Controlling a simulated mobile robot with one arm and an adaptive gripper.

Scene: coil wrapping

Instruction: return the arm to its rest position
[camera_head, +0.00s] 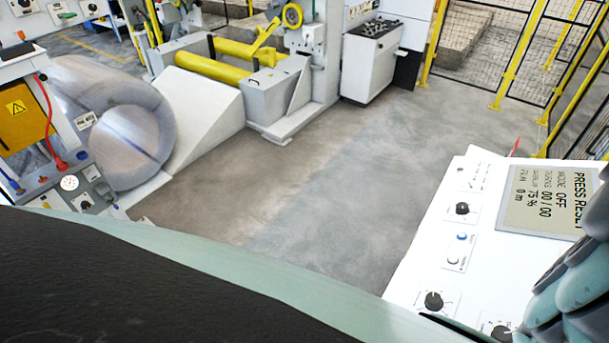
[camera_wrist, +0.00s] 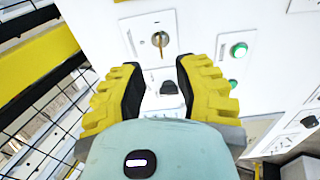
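In the wrist view my gripper (camera_wrist: 156,68) has its two yellow fingers with black pads spread apart, with nothing held between them. It faces a white control panel (camera_wrist: 205,20). A key switch with a key in it (camera_wrist: 160,40) lies just beyond the fingertips. A black knob (camera_wrist: 170,88) shows in the gap between the fingers; I cannot tell whether a finger touches it. In the head view part of my arm shows at the lower right edge, but the fingers cannot be made out there.
Green buttons (camera_wrist: 238,49) sit right of my fingers. A white console (camera_head: 410,270) stands at right; its display (camera_head: 545,200) reads PRESS RESET, MODE OFF, TURNS 00/00. A film-wrapped coil (camera_head: 125,145) is at left. Yellow fence posts (camera_head: 520,55) stand behind. The middle floor is clear.

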